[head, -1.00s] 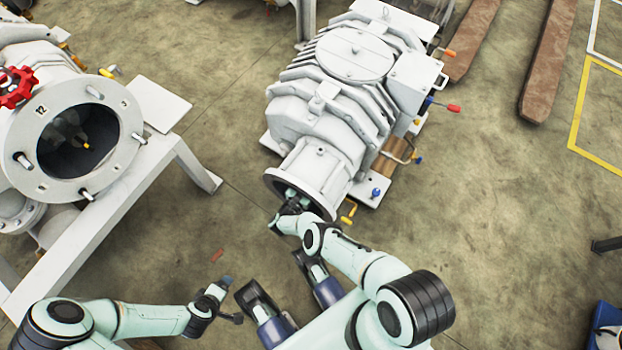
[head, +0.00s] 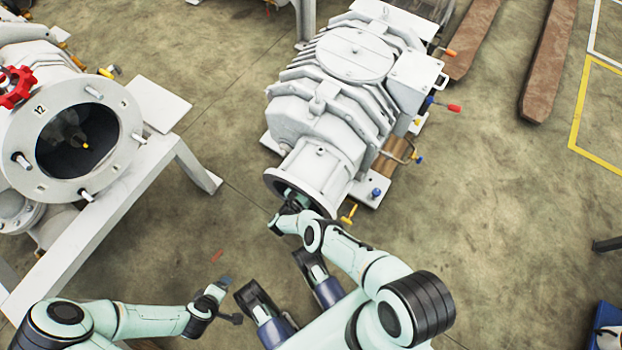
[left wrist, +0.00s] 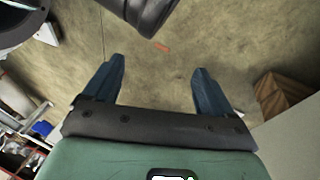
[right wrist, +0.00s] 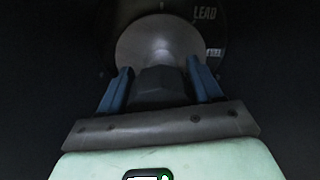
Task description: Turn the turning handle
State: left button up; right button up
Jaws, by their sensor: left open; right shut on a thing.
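The white screw vacuum machine (head: 330,110) stands on the floor at the upper middle of the head view. My right gripper (head: 289,196) reaches into its round front flange (head: 318,175), and its fingertips are mostly hidden there. In the right wrist view, my right gripper (right wrist: 160,80) is shut on a dark block-shaped grip, which looks like the turning handle (right wrist: 164,88). A pale round disc (right wrist: 160,38) lies behind it, with a dark ring lettered "LEAD". My left gripper (head: 226,286) is open and empty above bare floor, and also shows in the left wrist view (left wrist: 158,72).
A large flanged vessel with a red handwheel (head: 16,87) stands on a white frame (head: 110,205) at left. A yellow lever (head: 349,213) sits beside the machine's flange. A small red piece (head: 216,255) lies on the floor. Floor to the right is mostly clear.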

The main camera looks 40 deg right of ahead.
pick_arm(q)
jog(key=shift+s+a+f+g+b, duration=0.1)
jog(key=shift+s+f+g+b, duration=0.2)
jog(key=shift+s+f, duration=0.4)
pick_arm(e)
jog(key=shift+w+a+f+n, duration=0.1)
jog(key=shift+n, duration=2.2)
jog(key=o, duration=1)
jog(key=shift+c, duration=0.2)
pick_arm(q)
jog(key=shift+s+a+f, duration=0.1)
jog(key=shift+s+f, duration=0.2)
pick_arm(e)
jog(key=v, duration=1.3)
jog(key=shift+a, duration=0.2)
